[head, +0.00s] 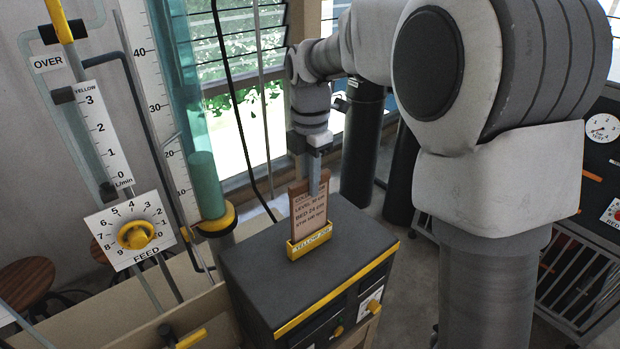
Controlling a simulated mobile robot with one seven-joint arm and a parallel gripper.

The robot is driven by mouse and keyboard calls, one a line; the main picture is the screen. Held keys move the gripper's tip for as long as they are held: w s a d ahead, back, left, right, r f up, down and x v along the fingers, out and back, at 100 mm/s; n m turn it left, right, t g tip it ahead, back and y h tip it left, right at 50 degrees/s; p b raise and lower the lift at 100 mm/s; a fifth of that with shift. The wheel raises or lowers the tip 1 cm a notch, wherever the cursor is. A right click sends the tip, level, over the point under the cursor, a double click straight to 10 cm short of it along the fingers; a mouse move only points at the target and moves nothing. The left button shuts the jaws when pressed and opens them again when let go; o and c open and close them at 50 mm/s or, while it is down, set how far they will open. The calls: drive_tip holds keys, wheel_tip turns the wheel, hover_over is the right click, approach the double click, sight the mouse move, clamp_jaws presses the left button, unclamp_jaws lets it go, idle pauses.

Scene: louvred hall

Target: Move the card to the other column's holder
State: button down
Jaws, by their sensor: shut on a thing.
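A brown card (308,212) with printed lines stands upright in a yellow holder (310,243) on top of a dark grey cabinet with yellow trim (365,238). The holder's label begins with "YELLOW"; the rest is too small to read surely. My gripper (319,182) comes down from above and is shut on the card's upper edge. The card's lower end is hidden inside the holder's front wall. A second card holder does not show in this view.
A black post (362,145) stands behind the cabinet. A dark panel with a gauge (602,128) and a wire rack (575,280) are at right.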

drive_tip(key=shift+f+b, duration=0.6)
drive_tip(key=shift+f, duration=0.5)
drive_tip(key=c, duration=0.8)
unclamp_jaws()
drive_tip(key=shift+o, duration=0.2)
wheel_tip(320, 180, up, 7)
drive_tip(key=p, duration=0.6)
drive_tip(key=shift+r, duration=0.1)
